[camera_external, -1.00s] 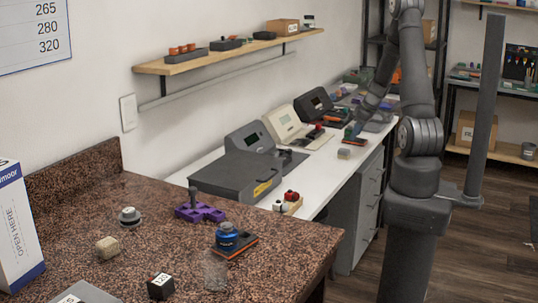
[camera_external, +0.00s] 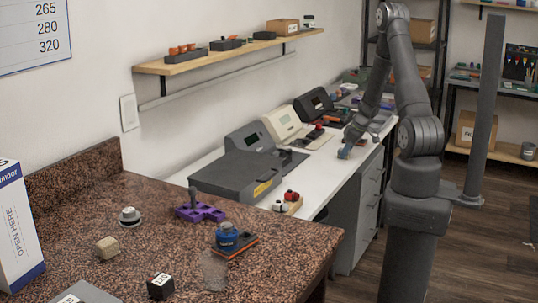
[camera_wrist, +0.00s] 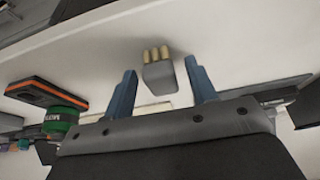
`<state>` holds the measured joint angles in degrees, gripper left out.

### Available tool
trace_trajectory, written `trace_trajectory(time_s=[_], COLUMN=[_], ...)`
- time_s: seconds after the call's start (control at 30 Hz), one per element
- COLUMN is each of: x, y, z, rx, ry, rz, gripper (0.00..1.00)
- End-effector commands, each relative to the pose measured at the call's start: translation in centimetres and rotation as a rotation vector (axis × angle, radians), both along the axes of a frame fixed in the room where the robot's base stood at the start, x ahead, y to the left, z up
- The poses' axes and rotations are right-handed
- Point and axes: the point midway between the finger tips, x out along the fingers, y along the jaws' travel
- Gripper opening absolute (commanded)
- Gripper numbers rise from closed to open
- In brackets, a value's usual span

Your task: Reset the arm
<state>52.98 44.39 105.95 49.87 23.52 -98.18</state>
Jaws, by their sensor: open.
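My gripper (camera_external: 346,151) is low over the white bench at its right front edge in the external view. In the wrist view its two blue fingers are spread open (camera_wrist: 160,66). A small grey block with several tan pegs (camera_wrist: 158,73) shows between and beyond the fingertips, with clear gaps on both sides. Whether the fingers are level with the block cannot be told. The gripper hides the block in the external view.
An orange-and-black device (camera_wrist: 45,91) with a green cylinder (camera_wrist: 62,122) lies left of my fingers in the wrist view. Grey (camera_external: 236,177) and cream (camera_external: 283,124) machines line the white bench (camera_external: 322,180). A speckled counter (camera_external: 120,262) with small items stands nearer the camera.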

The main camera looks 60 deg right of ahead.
Motion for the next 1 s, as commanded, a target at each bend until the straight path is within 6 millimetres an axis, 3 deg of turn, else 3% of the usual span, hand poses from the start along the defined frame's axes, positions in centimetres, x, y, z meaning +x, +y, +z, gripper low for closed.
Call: trace_trajectory(time_s=[0.03,0.3,1.0], x=[0.1,0.1,-11.1], y=[0.0,-0.1,-3.1], z=[-0.7,4.1,10.9], rx=[0.002,-0.005,-0.002], ry=[0.002,-0.003,-0.002], rz=[-0.001,0.001,-0.005], gripper=[0.52,0.52,0.52])
